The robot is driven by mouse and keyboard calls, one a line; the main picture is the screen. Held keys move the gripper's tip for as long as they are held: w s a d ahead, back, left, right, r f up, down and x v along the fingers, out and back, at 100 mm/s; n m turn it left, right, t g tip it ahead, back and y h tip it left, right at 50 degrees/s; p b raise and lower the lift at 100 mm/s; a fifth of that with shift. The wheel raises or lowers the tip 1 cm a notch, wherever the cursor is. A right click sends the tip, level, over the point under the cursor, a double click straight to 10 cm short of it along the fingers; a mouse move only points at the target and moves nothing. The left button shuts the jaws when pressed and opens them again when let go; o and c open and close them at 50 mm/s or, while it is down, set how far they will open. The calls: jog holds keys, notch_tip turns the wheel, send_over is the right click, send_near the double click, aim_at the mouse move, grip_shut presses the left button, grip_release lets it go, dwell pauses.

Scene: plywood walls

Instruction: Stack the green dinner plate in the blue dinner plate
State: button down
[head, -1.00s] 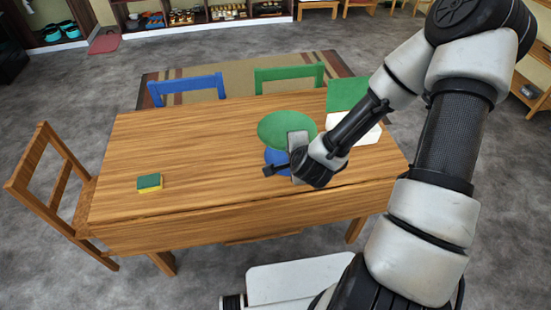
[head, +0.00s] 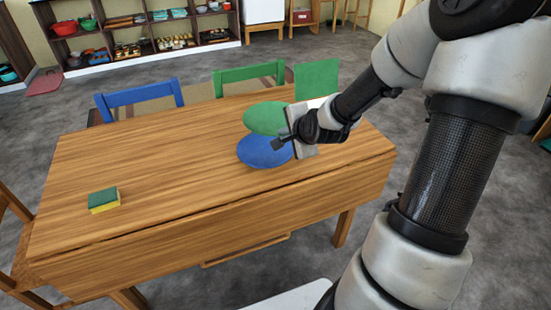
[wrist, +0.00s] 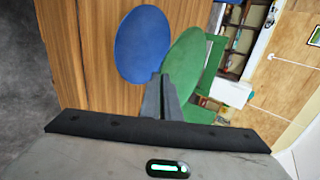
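The blue dinner plate (head: 260,153) lies flat on the table's right half; it also shows in the wrist view (wrist: 142,44). The green dinner plate (head: 266,118) appears just behind it in the head view, overlapping its far edge. In the wrist view the green plate (wrist: 190,66) covers part of the blue plate's right edge and looks nearer to the camera. My gripper (head: 279,143) is at the plates' right side. Its fingers (wrist: 160,84) are close together at the green plate's near rim and appear shut on it. The exact contact is partly hidden.
A green and yellow sponge (head: 104,200) lies at the left of the wooden table (head: 170,165). A blue chair (head: 140,97) and a green chair (head: 248,73) stand behind. A green upright panel (head: 316,79) stands at the right back. The table's middle is clear.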

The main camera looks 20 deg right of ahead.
jog(key=shift+f+b, duration=1.3)
jog(key=shift+f, duration=2.3)
jog(key=shift+a+f+b, duration=0.1)
jog(key=shift+f+b, duration=0.25)
jog(key=shift+f, duration=0.3)
jog(key=c, duration=2.5)
grip_release()
jog(key=o, duration=0.5)
jog(key=shift+r, duration=0.1)
